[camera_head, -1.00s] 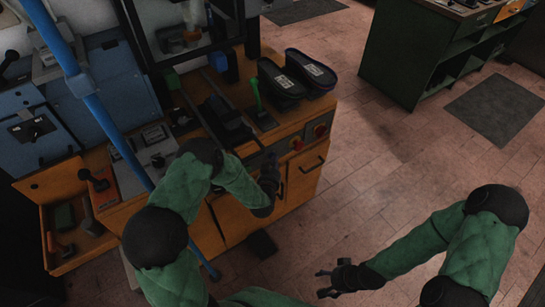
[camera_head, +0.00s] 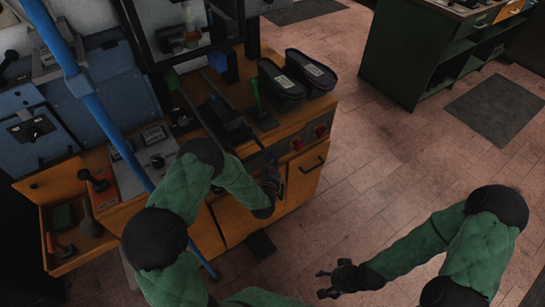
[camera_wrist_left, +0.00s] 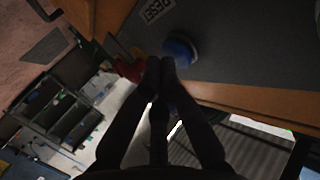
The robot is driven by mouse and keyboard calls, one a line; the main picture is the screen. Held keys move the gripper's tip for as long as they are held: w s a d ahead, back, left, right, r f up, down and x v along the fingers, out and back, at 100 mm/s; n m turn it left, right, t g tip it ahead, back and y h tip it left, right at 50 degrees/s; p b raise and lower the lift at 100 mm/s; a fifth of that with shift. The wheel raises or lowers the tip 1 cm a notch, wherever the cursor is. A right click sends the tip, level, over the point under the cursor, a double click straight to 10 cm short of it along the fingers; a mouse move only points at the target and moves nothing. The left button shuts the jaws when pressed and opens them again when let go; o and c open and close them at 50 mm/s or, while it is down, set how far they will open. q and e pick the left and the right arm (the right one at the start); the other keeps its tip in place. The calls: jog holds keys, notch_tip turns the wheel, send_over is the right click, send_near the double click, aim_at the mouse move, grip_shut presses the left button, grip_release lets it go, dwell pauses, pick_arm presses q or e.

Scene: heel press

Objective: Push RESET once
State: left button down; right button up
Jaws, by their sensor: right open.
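In the left wrist view, a round blue button (camera_wrist_left: 180,48) sits on a dark panel beside a white label reading RESET (camera_wrist_left: 155,10). My left gripper (camera_wrist_left: 162,66) has its fingertips together, close beside the blue button; I cannot tell whether they touch it. In the head view, my left gripper (camera_head: 271,172) is at the front of the orange machine cabinet (camera_head: 235,215), and the blue button is hidden there. My right gripper (camera_head: 328,282) is open and empty over the floor, away from the cabinet.
Red knobs (camera_head: 320,131) sit on the cabinet front, and a red part (camera_wrist_left: 130,68) is left of my fingertips. Two dark shoe-shaped pieces (camera_head: 311,70) and a green-handled lever (camera_head: 256,95) are on top. A green workbench (camera_head: 400,75) stands at the back right. Open floor lies between.

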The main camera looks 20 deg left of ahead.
pick_arm(q)
jog(key=shift+s+d, duration=0.3)
jog(key=shift+d, duration=0.1)
jog(key=shift+d, duration=0.1)
jog(key=s+d, duration=0.3)
jog(key=shift+d+p, duration=0.3)
jog(key=shift+d, duration=0.05)
dwell(0.8)
